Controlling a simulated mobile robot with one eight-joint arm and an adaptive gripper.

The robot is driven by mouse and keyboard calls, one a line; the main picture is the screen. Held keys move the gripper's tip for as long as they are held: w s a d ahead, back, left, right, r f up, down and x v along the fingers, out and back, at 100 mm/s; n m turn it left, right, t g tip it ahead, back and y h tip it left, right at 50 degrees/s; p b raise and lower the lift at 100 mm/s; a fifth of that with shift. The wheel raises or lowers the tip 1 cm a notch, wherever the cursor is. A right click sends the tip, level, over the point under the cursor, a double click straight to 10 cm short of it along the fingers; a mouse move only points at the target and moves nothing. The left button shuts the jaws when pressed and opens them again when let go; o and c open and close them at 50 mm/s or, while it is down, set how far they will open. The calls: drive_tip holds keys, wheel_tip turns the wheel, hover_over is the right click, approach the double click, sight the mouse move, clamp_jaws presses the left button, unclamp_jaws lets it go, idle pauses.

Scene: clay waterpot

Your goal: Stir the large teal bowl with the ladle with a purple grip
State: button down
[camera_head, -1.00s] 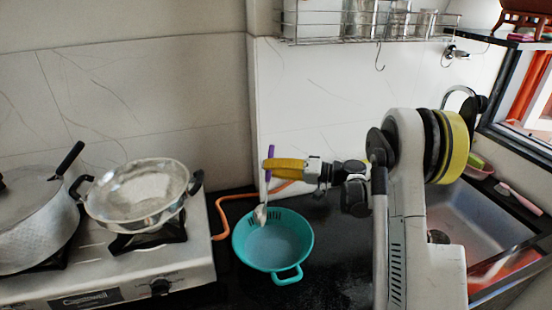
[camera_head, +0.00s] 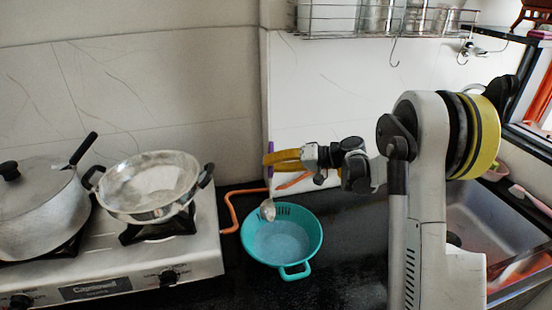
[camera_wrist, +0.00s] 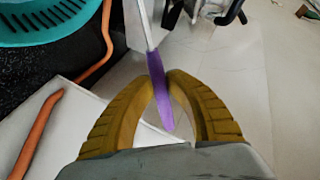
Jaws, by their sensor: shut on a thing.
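The large teal bowl (camera_head: 312,252) sits upright on the dark counter, with slots along its rim and pale liquid-like contents. Part of its slotted side shows at upper left in the wrist view (camera_wrist: 45,32). My gripper (camera_head: 270,160) is shut on the purple grip of the ladle; in the wrist view its yellow fingers (camera_wrist: 162,85) close around the grip (camera_wrist: 161,100). The ladle hangs roughly upright, with its metal head (camera_head: 267,210) at the bowl's back-left rim. I cannot tell whether the head touches the rim or is above it.
An orange hose (camera_head: 232,212) runs between stove and bowl. A sink (camera_head: 490,225) is at right. A wire rack (camera_head: 375,22) hangs on the wall above.

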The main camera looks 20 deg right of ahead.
drive_tip(key=w+a+f+g+h+p, duration=0.3)
drive_tip(key=a+f+g+h+p, duration=0.1)
drive_tip(key=h, duration=0.4)
drive_tip(key=a+f+p, duration=0.1)
drive_tip(key=p, duration=0.1)
drive_tip(key=shift+p, duration=0.4)
drive_tip(key=shift+r, duration=0.1)
